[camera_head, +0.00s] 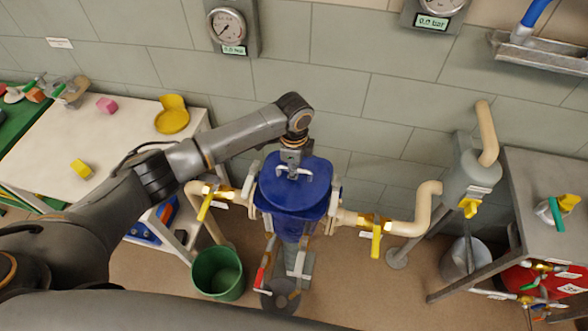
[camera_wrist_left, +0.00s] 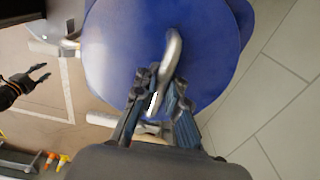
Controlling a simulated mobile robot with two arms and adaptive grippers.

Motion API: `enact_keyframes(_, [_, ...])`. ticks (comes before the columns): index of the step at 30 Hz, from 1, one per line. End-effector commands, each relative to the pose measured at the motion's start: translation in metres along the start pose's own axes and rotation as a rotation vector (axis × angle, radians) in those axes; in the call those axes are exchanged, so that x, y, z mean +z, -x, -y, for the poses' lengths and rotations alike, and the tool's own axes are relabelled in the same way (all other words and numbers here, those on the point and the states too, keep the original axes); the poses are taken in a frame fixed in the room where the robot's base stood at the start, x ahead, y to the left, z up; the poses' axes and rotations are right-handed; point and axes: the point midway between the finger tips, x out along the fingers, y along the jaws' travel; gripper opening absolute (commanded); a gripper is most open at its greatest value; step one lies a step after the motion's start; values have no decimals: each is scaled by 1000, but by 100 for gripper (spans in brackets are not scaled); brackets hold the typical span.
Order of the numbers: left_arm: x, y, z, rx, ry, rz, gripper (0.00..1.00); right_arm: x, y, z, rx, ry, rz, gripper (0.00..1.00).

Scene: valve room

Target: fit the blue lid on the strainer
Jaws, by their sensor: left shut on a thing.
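The blue lid (camera_head: 310,192) is a round disc with a metal handle, over the top of the blue strainer (camera_head: 290,230). My left gripper (camera_head: 293,160) comes down from above and is shut on the lid's handle. In the left wrist view the fingers (camera_wrist_left: 160,90) close around the handle (camera_wrist_left: 174,50) of the lid (camera_wrist_left: 120,50). A darker blue edge of the strainer (camera_wrist_left: 243,18) shows past the lid at the upper right. I cannot tell whether the lid touches the rim all round. My right gripper (camera_wrist_left: 40,74) shows at the left of that view, open and empty.
Pipes with yellow-handled valves (camera_head: 376,238) leave the strainer on both sides. A green bucket (camera_head: 218,273) stands on the floor at its lower left. A white table (camera_head: 125,145) is at the left, a grey bench (camera_head: 540,180) at the right. Tiled wall is behind.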

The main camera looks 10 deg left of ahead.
Motion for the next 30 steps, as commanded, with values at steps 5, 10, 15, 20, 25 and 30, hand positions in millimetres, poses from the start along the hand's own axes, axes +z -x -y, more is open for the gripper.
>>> enact_keyframes(5, [-1, 1, 1, -4, 0, -2, 0, 0, 0, -1, 1, 0, 0, 40])
enact_keyframes(10, [-1, -1, 1, -3, 0, -3, 0, 0, 0, -1, 1, 0, 0, 40])
enact_keyframes(15, [-1, -3, 1, -4, 0, -3, 0, 0, 1, -1, 1, 0, 0, 40])
enact_keyframes(20, [-1, -5, 1, -4, 0, -2, 0, 0, 1, -1, 1, 1, 0, 40])
enact_keyframes(25, [-1, -5, 2, -4, 0, -2, 0, 0, 1, -1, 1, 1, 0, 40])
enact_keyframes(30, [-1, -5, 2, -4, 0, -2, 0, 0, 1, -1, 1, 1, 0, 40])
